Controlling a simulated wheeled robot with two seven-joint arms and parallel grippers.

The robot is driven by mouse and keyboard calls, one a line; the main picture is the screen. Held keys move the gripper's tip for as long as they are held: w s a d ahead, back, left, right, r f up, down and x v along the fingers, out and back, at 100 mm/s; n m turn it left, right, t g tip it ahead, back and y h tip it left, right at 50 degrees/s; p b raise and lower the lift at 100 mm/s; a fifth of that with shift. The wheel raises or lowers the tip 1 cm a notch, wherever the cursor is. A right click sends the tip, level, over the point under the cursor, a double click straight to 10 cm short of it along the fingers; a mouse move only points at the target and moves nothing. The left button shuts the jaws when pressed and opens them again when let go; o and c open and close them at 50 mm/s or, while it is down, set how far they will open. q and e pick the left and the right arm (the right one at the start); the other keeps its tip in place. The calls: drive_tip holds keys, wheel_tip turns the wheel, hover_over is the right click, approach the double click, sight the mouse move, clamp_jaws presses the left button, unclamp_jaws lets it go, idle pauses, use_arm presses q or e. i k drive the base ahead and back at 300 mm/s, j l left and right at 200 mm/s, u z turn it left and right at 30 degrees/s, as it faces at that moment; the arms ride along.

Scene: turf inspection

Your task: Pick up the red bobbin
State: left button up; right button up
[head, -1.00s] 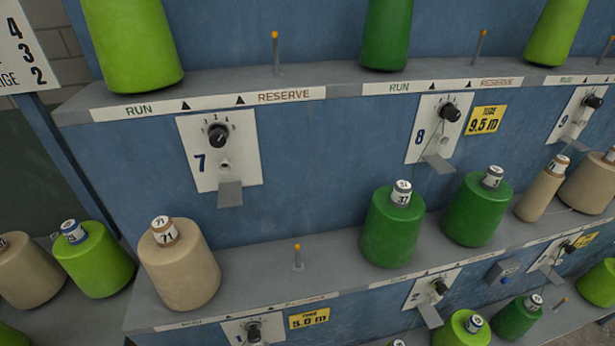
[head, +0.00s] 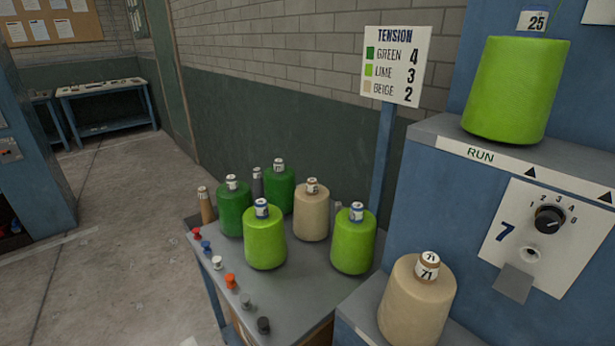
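A small red bobbin (head: 197,233) stands at the left edge of a grey side table (head: 300,290), at the far end of a row of small bobbins. After it come a blue bobbin (head: 206,246), a white one (head: 217,262), an orange one (head: 230,281), a grey one (head: 246,300) and a black one (head: 263,325). The orange bobbin is close to red in colour but stands nearer to me. Neither of my grippers shows in the head view.
Green, lime and beige yarn cones stand on the table, right of the bobbins; a lime cone (head: 265,240) is close to the row. A slim brown cone (head: 206,205) stands just behind the red bobbin. The blue rack (head: 430,215) bounds the right. The floor (head: 110,250) at left is clear.

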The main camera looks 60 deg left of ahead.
sight(196, 231)
drive_tip(key=u, duration=2.6)
drive_tip(key=z, duration=1.8)
drive_tip(key=j, duration=1.25)
drive_tip(key=i+j, duration=0.1)
drive_tip(key=j, duration=1.2)
